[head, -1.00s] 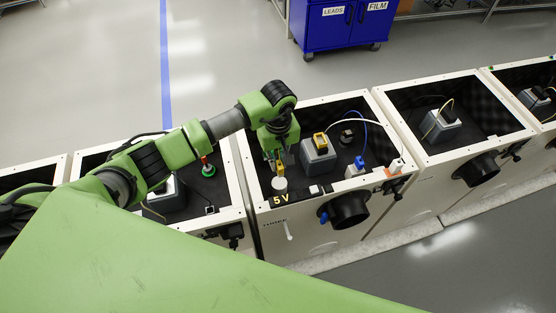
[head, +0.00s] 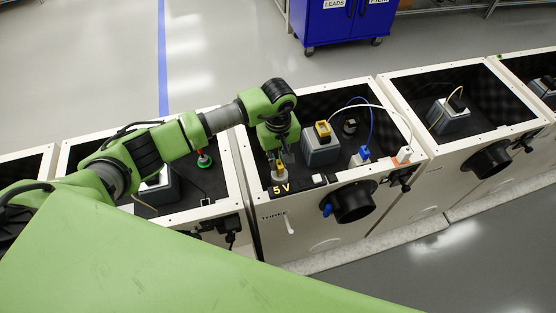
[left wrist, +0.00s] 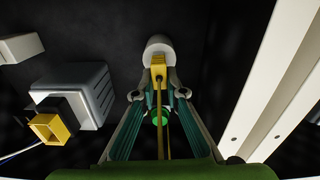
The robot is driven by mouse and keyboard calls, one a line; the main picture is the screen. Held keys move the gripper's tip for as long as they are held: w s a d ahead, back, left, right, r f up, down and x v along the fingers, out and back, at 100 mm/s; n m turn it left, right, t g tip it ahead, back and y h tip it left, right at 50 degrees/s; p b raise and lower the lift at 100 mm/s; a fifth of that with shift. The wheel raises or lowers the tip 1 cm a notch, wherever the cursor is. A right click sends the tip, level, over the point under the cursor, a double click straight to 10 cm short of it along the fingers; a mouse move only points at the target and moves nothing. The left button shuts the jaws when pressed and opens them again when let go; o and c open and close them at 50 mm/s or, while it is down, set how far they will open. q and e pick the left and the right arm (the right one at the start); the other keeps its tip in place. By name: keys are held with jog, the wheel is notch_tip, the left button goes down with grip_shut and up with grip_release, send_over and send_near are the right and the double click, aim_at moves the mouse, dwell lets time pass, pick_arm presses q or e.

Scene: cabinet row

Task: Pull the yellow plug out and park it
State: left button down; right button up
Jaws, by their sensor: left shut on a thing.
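My left gripper (head: 276,164) is inside the cabinet marked 5 V, near its front left corner. In the left wrist view its fingers (left wrist: 158,92) are shut on the yellow plug (left wrist: 158,70), with a thin yellow cable running back between them. The plug's far end meets a white round post (left wrist: 158,48); this post (head: 278,178) also shows below the fingers in the head view. I cannot tell how deep the plug sits there. A grey block (head: 320,150) with an open yellow-rimmed socket (head: 323,130) stands to the right, apart from the gripper. My right gripper is not in view.
A blue plug (head: 361,155) and a white plug (head: 404,154) with cables are at the cabinet's front right. The cabinet's white front rim (head: 330,183) is close to the gripper. Neighbouring cabinets stand on both sides. A blue cart (head: 346,22) is behind.

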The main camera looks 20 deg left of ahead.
pick_arm(q)
jog(key=shift+f, duration=0.1)
jog(key=c, duration=2)
grip_release()
notch_tip(320, 180, up, 12)
